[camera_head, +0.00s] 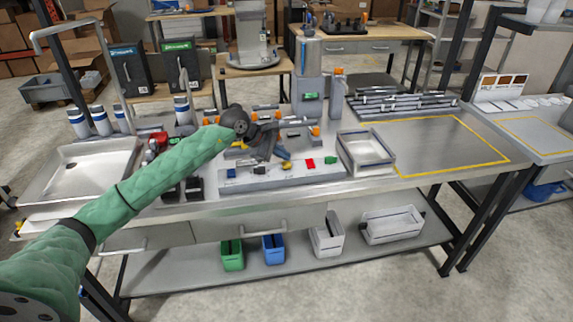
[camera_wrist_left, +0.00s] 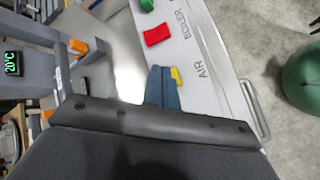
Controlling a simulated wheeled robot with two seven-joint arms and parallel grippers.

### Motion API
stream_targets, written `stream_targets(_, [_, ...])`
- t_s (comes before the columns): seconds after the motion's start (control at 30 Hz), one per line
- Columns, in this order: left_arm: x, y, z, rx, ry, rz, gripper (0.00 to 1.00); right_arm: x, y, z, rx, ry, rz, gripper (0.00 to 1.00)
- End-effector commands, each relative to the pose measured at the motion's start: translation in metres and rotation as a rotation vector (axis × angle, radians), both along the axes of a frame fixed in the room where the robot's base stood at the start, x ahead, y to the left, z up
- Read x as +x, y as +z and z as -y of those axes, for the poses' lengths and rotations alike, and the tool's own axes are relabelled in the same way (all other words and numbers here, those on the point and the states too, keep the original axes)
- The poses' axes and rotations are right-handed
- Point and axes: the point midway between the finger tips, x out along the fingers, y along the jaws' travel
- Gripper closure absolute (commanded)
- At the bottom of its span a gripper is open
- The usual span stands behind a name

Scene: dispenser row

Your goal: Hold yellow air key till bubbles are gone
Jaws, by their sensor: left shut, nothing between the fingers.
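The yellow air key (camera_wrist_left: 176,76) shows in the left wrist view on a pale panel (camera_head: 240,181), beside the printed word AIR. My left gripper (camera_wrist_left: 160,70) is shut with nothing in it, its blue-grey fingers partly covering the yellow key. I cannot tell whether the fingertips press the key or hover just above it. In the head view my left gripper (camera_head: 284,154) is low over the panel. A dispenser tower with a bluish tank (camera_head: 307,56) stands behind the panel. No bubbles can be made out at this size. My right gripper is not in view.
A red key (camera_wrist_left: 157,36) and a green key (camera_wrist_left: 146,4) sit further along the panel. A metal tray (camera_head: 366,152) stands right of it. Dark rods (camera_head: 405,105) lie at the back right. A yellow-outlined area (camera_head: 440,140) is clear. A sink (camera_head: 88,170) is at left.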

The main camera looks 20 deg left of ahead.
Motion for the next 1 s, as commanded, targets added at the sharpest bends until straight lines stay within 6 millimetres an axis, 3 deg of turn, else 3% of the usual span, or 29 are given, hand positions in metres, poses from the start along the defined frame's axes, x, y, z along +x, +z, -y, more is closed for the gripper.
stream_targets(0.47, [0.000,0.006,0.000,-0.001,0.001,0.000,1.00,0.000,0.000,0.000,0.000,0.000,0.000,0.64])
stream_targets(1.0, [0.000,0.048,0.000,0.000,0.001,0.001,1.00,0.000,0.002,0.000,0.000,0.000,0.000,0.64])
